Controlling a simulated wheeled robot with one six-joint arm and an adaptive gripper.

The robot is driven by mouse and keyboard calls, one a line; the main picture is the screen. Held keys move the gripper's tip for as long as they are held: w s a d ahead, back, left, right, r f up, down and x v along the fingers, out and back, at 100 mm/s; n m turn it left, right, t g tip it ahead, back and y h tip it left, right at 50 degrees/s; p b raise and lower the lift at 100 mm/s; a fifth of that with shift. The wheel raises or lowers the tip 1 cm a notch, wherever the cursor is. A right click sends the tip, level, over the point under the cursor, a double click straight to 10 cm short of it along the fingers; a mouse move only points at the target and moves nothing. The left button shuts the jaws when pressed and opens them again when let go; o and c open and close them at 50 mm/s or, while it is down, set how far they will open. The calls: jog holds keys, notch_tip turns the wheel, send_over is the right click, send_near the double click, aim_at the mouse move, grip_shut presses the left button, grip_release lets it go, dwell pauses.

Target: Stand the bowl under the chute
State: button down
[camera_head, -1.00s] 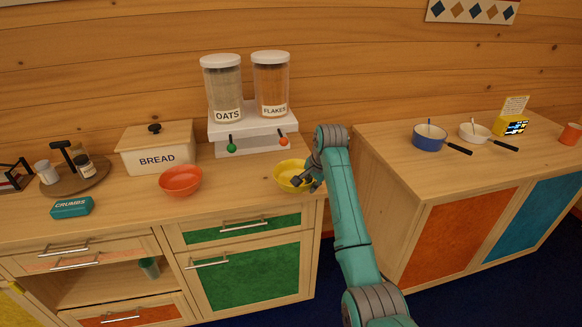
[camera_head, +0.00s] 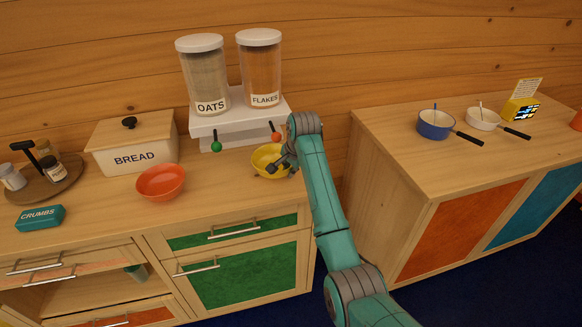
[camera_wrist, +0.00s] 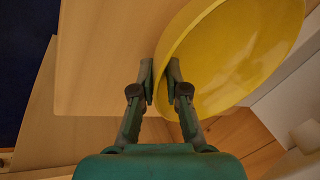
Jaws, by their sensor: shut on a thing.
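The yellow bowl (camera_head: 266,153) is at the counter's right part, just in front of the dispenser (camera_head: 235,126), below the orange knob (camera_head: 276,137) on the flakes side. My gripper (camera_head: 283,165) is shut on the bowl's rim at its right side. In the wrist view the fingers (camera_wrist: 161,82) pinch the wall of the yellow bowl (camera_wrist: 235,55). I cannot tell whether its base touches the counter. The flakes jar (camera_head: 260,75) and the oats jar (camera_head: 204,80) stand on the dispenser. A green knob (camera_head: 216,146) is on the oats side. The chute mouths are not clearly visible.
An orange-red bowl (camera_head: 160,183) stands left of the yellow one. Behind it is the bread box (camera_head: 132,146). A crumbs box (camera_head: 40,218) lies at the left. A gap separates this counter from the right one, which holds a blue pan (camera_head: 435,125) and a white pan (camera_head: 482,119).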

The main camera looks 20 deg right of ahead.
jog(key=c, duration=1.2)
grip_release()
jog(key=v, duration=1.2)
